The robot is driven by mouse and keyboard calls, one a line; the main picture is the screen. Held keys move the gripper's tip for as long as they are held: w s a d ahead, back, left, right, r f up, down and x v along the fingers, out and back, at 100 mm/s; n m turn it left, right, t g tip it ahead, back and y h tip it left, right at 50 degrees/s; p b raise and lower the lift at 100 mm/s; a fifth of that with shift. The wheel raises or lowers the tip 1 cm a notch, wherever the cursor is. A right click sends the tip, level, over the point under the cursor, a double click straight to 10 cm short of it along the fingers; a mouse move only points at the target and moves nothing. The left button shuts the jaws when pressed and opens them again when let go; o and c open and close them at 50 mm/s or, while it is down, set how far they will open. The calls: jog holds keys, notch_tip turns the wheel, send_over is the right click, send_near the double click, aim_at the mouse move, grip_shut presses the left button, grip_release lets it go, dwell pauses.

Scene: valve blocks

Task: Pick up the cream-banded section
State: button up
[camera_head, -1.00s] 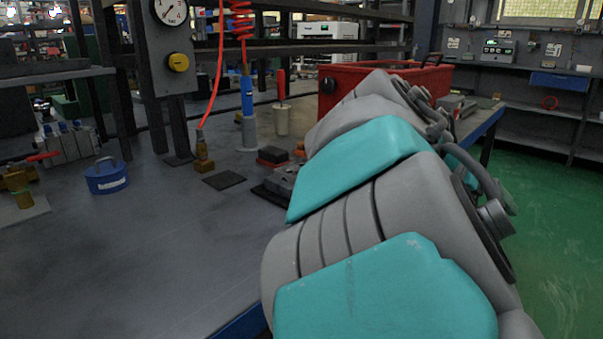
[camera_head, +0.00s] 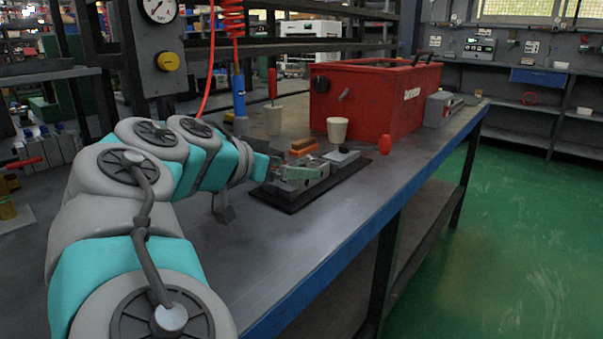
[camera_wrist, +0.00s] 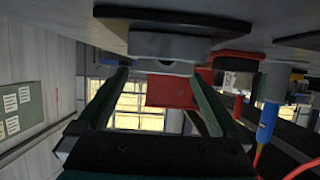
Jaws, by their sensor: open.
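My gripper (camera_wrist: 158,95) shows in the wrist view with its two dark fingers apart and nothing held between them. A grey block (camera_wrist: 165,45) is just beyond the fingertips, roughly centred between them. In the head view my arm reaches from the left toward a row of grey blocks (camera_head: 302,174) on a black base plate (camera_head: 291,205). My gripper's tips are small there, close to the left end of that row. I cannot make out a cream band on any block, so I cannot tell which section is the cream-banded one.
A red crate (camera_head: 372,98) stands behind the row. The blue table edge (camera_head: 330,262) runs along the right. Bare tabletop lies in front of the row.

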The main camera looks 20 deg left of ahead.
aim_at(302, 166)
jog(key=x, duration=0.4)
jog(key=shift+w+f+p, duration=0.15)
jog(key=shift+w+p, duration=0.15)
jog(key=shift+w, duration=0.1)
jog(key=shift+a, duration=0.1)
jog(key=shift+c, duration=0.2)
grip_shut()
